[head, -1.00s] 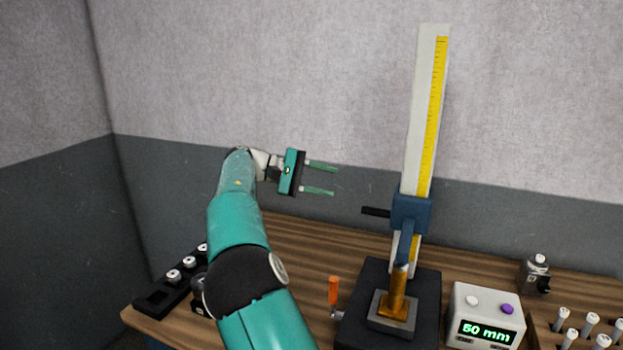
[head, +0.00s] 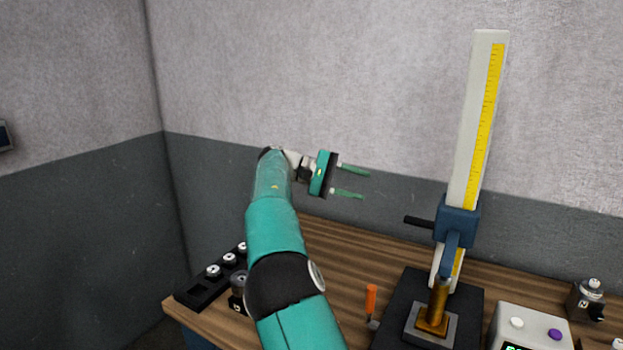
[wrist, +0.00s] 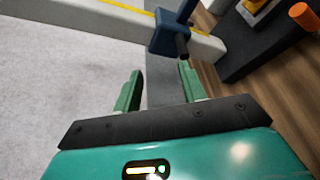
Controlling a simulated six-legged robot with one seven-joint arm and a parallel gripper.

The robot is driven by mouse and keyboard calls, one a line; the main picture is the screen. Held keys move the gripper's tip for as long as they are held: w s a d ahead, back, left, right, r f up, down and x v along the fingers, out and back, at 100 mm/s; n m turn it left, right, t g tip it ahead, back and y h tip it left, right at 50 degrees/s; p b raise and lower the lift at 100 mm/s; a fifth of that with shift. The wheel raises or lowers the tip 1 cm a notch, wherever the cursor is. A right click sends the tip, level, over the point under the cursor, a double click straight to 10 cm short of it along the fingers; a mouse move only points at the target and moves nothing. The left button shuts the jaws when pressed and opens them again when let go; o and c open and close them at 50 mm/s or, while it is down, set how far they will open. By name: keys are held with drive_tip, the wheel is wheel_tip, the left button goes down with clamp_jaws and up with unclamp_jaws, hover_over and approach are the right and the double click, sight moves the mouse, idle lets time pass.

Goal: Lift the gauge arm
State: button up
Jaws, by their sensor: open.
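The gauge arm is a blue sliding block (head: 457,226) on a tall white column (head: 479,120) with a yellow scale. A black handle (head: 418,221) sticks out from its left side. The arm's lower part reaches down to a brass-coloured piece (head: 438,300) on a grey plate. My gripper (head: 356,182) is open and empty, left of the handle and a little higher in the picture, apart from it. In the wrist view, the blue block (wrist: 168,38) and its handle (wrist: 182,46) lie beyond the open fingers (wrist: 160,92), near the top.
The gauge stands on a black base (head: 395,318) on a wooden bench (head: 340,255). An orange-handled tool (head: 371,300) stands left of the base. A display box (head: 535,322) is at its right. A black rack (head: 212,280) lies at the left. The wall is behind.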

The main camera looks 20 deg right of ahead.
drive_tip(key=s+f+n+t+y, duration=0.1)
drive_tip(key=s+f+t+y, duration=0.2)
drive_tip(key=s+t+y, duration=0.55)
drive_tip(key=s+a+f+t+y, duration=0.2)
drive_tip(key=s+a+f, duration=0.3)
drive_tip(key=s+a, duration=0.6)
drive_tip(key=s+a+f+t+y, duration=0.2)
drive_tip(key=s+a+f+t, duration=0.1)
drive_tip(key=s+a, duration=0.8)
drive_tip(key=shift+s+a+f+m+t, duration=0.35)
drive_tip(key=shift+a+f, duration=0.25)
drive_tip(key=shift+f, duration=0.25)
drive_tip(key=shift+s+a+f+y, duration=0.1)
drive_tip(key=shift+a+f+y, duration=0.1)
drive_tip(key=shift+y, duration=0.05)
drive_tip(key=c, duration=0.3)
clamp_jaws()
